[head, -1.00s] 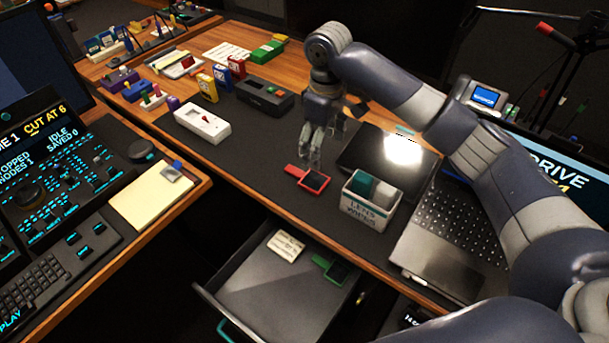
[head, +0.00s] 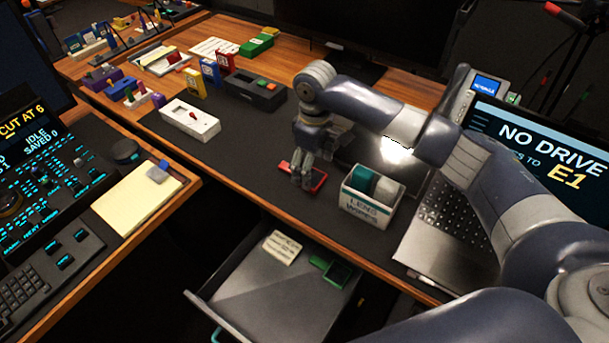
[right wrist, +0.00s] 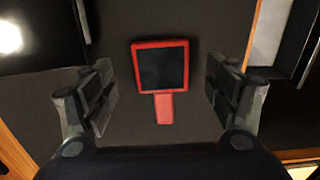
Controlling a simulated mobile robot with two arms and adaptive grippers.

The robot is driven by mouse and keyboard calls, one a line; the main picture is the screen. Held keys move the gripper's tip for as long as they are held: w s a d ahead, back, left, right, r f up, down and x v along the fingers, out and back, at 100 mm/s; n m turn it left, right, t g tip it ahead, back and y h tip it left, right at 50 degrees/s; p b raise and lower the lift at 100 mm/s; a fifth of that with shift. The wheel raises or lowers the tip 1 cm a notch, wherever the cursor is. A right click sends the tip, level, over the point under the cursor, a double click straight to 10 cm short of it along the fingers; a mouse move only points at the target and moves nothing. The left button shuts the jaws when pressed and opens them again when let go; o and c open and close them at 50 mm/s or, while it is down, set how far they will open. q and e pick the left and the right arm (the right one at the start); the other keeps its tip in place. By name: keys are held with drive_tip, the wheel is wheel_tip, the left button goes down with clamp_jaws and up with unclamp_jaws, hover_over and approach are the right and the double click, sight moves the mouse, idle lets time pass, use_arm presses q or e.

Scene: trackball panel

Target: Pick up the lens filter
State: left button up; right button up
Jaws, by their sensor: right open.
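A red-framed square filter with dark glass and a short red handle (head: 319,181) lies flat on the dark desk mat, partly hidden by my right gripper in the head view. My right gripper (head: 306,184) is low over it, pointing down. In the right wrist view the red filter (right wrist: 161,45) lies between the two spread fingers (right wrist: 160,90), with a gap on each side. The right gripper is open and empty. A similar green-framed filter (head: 338,273) lies in the open drawer. My left gripper is not in view.
A white lens wipes box (head: 366,210) stands just right of the red filter, with a laptop (head: 440,235) beyond it. A dark flat panel (head: 352,158) lies behind. The drawer (head: 255,290) is open below.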

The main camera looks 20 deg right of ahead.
sight(313, 178)
drive_tip(key=shift+f, duration=1.5)
drive_tip(key=shift+s, duration=0.1)
drive_tip(key=c, duration=1.2)
drive_tip(key=shift+o, duration=0.2)
drive_tip(key=shift+r, duration=0.15)
